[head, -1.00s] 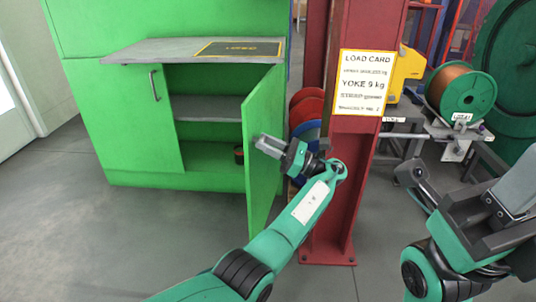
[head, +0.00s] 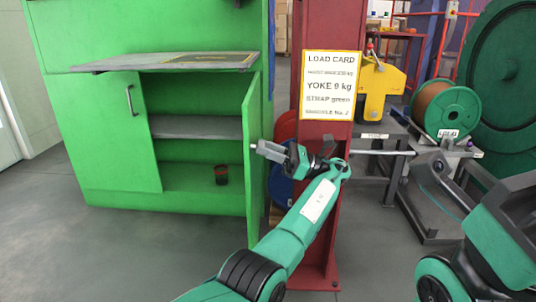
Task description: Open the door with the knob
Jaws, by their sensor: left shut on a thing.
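The green cabinet (head: 110,178) stands at the left with its right-hand door (head: 252,190) swung out towards me, seen nearly edge-on. The shelf and inside are exposed. My left gripper (head: 262,149) is at the free edge of this door, at about mid-height, its fingers pointing left. It is shut on the door's knob, which the fingers hide. The left-hand door (head: 108,150) is shut and has a bar handle (head: 131,100). My right arm shows at the right edge; its fingers cannot be made out clearly.
A red column (head: 325,165) with a load card (head: 331,85) stands close to the right of my left gripper. Reels (head: 283,183) sit behind the door. A spool (head: 446,110) and bench (head: 385,150) are further right. The floor (head: 110,255) before the cabinet is clear.

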